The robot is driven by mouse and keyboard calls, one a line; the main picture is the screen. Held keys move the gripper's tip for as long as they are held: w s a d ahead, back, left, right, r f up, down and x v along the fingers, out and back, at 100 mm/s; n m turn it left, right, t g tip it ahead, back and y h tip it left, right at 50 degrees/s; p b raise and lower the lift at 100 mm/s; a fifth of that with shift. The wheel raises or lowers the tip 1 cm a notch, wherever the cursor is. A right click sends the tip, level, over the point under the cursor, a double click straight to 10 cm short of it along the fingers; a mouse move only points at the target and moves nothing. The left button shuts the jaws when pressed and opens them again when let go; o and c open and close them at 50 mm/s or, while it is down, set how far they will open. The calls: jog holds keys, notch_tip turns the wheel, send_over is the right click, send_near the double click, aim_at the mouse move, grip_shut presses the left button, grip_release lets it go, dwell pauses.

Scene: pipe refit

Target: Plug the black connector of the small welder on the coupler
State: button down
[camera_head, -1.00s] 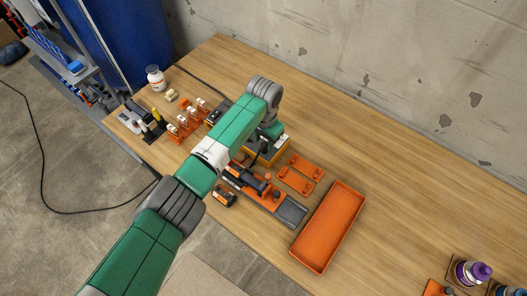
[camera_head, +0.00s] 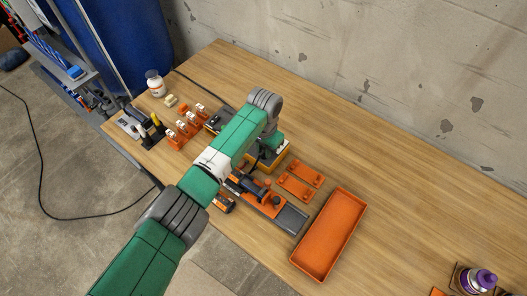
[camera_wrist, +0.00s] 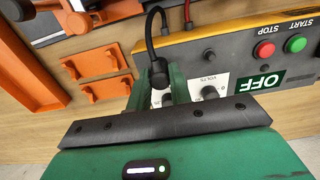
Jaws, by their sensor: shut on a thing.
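The small welder (camera_wrist: 235,50) is a grey and yellow box in the wrist view, with dark knobs, red and green buttons and an OFF label. In the head view the welder (camera_head: 272,160) is partly behind my arm. My gripper (camera_wrist: 158,82) is shut on the black connector (camera_wrist: 158,70), close against the welder's front panel. A black cable (camera_wrist: 150,30) rises from the connector. The orange fixture with a dark pipe (camera_head: 248,187) lies in front of the welder in the head view. I cannot clearly make out the coupler on it.
Orange plates (camera_head: 300,180) lie beside the welder. An empty orange tray (camera_head: 328,230) is to the right. Orange clamps (camera_head: 185,122), yellow-handled tools (camera_head: 155,120) and a white bottle (camera_head: 155,84) stand at left. A red cable (camera_wrist: 188,14) also leaves the welder. The table's back right is clear.

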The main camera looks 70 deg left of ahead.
aim_at(264, 149)
jog(key=shift+r+p, duration=1.6)
jog(key=shift+p, duration=0.15)
notch_tip(264, 149, up, 2)
jog(key=shift+r+p, duration=0.1)
jog(key=shift+p, duration=1)
